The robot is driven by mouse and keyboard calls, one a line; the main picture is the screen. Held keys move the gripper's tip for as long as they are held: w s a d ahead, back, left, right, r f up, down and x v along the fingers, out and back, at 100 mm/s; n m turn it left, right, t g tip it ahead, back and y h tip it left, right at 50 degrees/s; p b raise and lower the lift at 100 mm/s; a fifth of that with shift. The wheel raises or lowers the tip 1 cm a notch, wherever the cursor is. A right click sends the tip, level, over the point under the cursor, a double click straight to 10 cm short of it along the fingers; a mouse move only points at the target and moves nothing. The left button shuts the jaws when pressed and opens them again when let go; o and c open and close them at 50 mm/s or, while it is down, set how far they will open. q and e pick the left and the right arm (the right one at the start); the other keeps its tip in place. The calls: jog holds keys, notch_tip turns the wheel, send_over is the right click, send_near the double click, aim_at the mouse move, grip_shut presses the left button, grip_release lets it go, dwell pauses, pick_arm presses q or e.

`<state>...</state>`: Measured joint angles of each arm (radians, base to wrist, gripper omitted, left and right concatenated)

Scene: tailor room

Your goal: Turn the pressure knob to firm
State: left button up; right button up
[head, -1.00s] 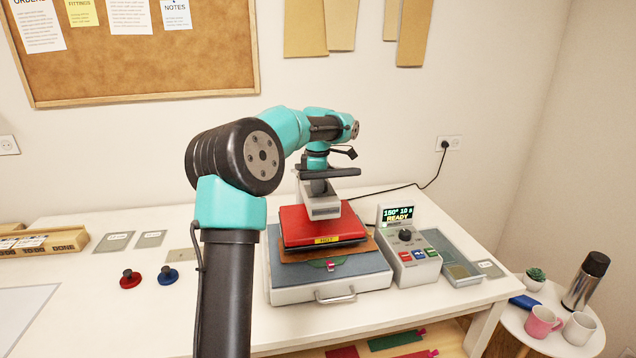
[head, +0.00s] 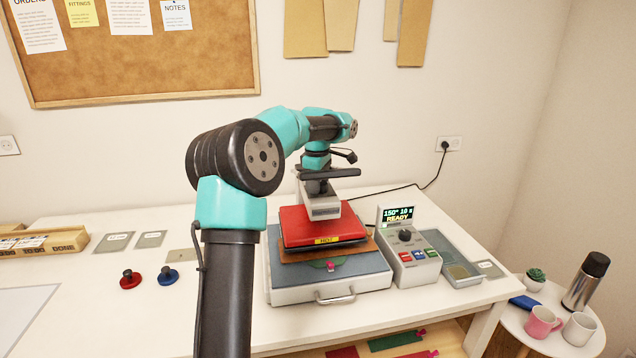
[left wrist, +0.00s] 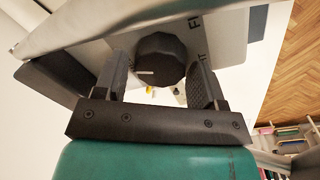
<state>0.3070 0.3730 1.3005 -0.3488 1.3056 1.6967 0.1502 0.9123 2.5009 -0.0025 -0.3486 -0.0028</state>
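The pressure knob (left wrist: 158,58) is dark and many-sided, with a white pointer mark toward the left of the left wrist picture. It sits on a pale panel beside partly hidden lettering that starts "FI". My left gripper (left wrist: 156,75) has one finger on each side of the knob, very close to it; I cannot tell whether both fingers touch it. In the head view my left gripper (head: 320,183) is over the pale top block of the heat press (head: 322,208) and mostly hides the knob. My right gripper is not in view.
The press has a red upper plate (head: 318,226) marked "HOT" over a grey base (head: 285,293). A control box (head: 418,268) with a "READY" display stands to its right. A small round table with mugs (head: 543,322) is at far right. Red and blue knobbed pieces lie left.

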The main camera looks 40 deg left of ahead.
pick_arm(q)
jog(key=shift+o, duration=0.7)
jog(key=shift+r, duration=0.15)
notch_tip(320, 180, up, 17)
jog(key=s, duration=0.1)
jog(key=shift+d, duration=0.2)
jog(key=shift+w+d, duration=0.15)
jog(key=shift+d, duration=0.3)
